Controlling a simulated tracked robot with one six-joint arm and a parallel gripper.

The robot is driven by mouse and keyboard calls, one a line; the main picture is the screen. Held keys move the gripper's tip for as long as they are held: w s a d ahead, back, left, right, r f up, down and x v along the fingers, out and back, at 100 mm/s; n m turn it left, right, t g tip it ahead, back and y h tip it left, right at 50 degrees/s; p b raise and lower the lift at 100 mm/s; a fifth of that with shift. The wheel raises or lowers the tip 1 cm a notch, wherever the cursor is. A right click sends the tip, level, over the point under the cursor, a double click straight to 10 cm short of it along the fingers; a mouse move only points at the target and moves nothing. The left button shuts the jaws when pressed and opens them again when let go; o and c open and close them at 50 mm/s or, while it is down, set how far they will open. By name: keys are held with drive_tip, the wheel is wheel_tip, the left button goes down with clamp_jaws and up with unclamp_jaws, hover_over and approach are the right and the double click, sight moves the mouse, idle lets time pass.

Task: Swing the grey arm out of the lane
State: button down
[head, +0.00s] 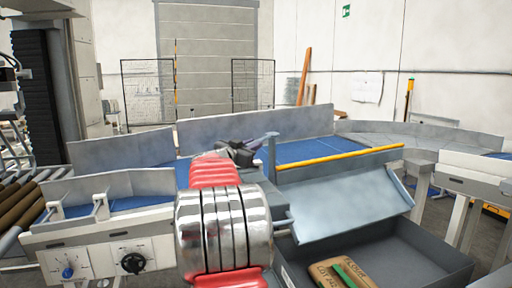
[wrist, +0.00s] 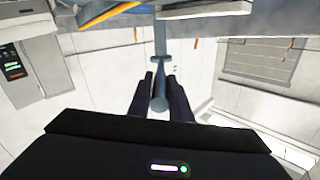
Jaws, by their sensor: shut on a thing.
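The grey arm (head: 340,163) has a yellow top edge and runs along the near right side of the blue conveyor lane (head: 300,151). A grey upright post (head: 271,158) stands at its left end. My gripper (head: 240,153) is at the left of this post, partly hidden behind my red and chrome arm. In the wrist view, the two dark fingers (wrist: 160,97) are shut on a grey rounded handle (wrist: 158,103), one finger on each side. The exact grip contact is not clear in the head view.
A tilted grey chute plate (head: 345,207) slopes above a dark bin (head: 420,262) holding a brown packet (head: 340,273) with a green strip. Low grey side walls (head: 255,125) border the lane. A control panel with knobs (head: 133,263) is at front left, beside rollers (head: 20,205).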

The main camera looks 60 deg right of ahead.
drive_tip(key=shift+w+r, duration=0.1)
drive_tip(key=shift+r, duration=0.1)
drive_tip(key=c, duration=1.6)
unclamp_jaws()
drive_tip(key=shift+f, duration=0.15)
drive_tip(key=shift+c, duration=0.2)
drive_tip(key=shift+a, duration=0.1)
drive_tip(key=a, duration=1.3)
drive_tip(key=shift+w+a, duration=0.15)
drive_tip(key=shift+a, duration=0.2)
drive_tip(key=shift+w+f, duration=0.1)
